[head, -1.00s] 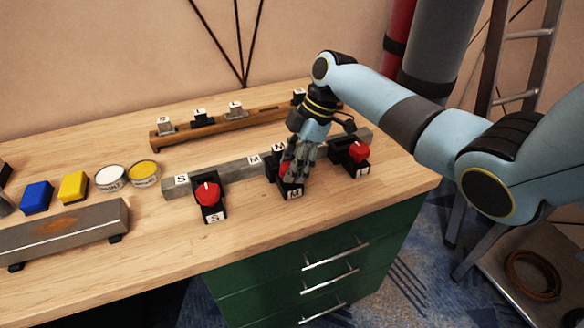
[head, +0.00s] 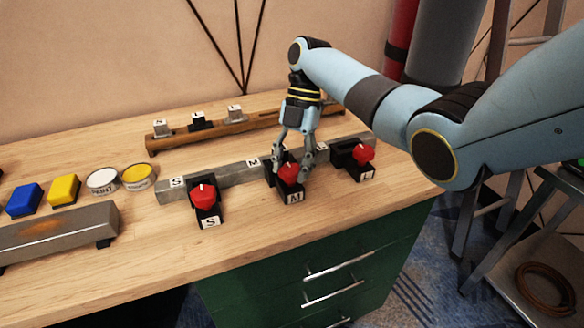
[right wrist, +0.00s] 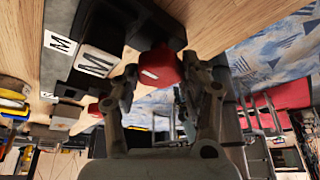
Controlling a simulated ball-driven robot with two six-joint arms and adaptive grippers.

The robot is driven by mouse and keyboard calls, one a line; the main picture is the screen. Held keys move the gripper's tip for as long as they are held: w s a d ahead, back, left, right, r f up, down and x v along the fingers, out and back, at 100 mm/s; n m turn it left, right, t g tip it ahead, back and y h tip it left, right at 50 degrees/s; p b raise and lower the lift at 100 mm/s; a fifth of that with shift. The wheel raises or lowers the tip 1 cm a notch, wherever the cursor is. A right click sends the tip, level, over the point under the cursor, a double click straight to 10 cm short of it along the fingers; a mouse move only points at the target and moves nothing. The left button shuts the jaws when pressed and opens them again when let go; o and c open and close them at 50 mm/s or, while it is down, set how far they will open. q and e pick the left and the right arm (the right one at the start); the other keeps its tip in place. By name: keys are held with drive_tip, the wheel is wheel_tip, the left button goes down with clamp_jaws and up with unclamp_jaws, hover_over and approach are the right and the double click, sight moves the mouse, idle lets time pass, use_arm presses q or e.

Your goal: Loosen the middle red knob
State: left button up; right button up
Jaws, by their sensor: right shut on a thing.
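The middle red knob (head: 290,172) sits on a black clamp (head: 291,197) labelled M on the grey metal bar (head: 233,173). My right gripper (head: 291,165) points down at this knob from above, with its fingers on either side of it. In the right wrist view, the red knob (right wrist: 160,73) lies between the two fingertips (right wrist: 163,78), which are closed on it. A white mark shows on the knob there. The left red knob (head: 204,195) is on the S clamp, and the right red knob (head: 364,153) is on the L clamp. My left gripper is not in view.
A wooden rail (head: 215,128) with several small labelled blocks lies behind the bar. Blue (head: 24,199) and yellow (head: 64,188) blocks, two round tins (head: 103,181) and a metal beam (head: 55,231) are at left. The front table area is bare, above green drawers (head: 300,270).

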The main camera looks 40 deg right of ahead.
drive_tip(key=shift+n, duration=0.4)
drive_tip(key=o, duration=1.1)
drive_tip(key=v, duration=0.7)
drive_tip(key=shift+w+d+r, duration=0.1)
drive_tip(key=shift+w+r, duration=0.05)
drive_tip(key=shift+w, duration=0.05)
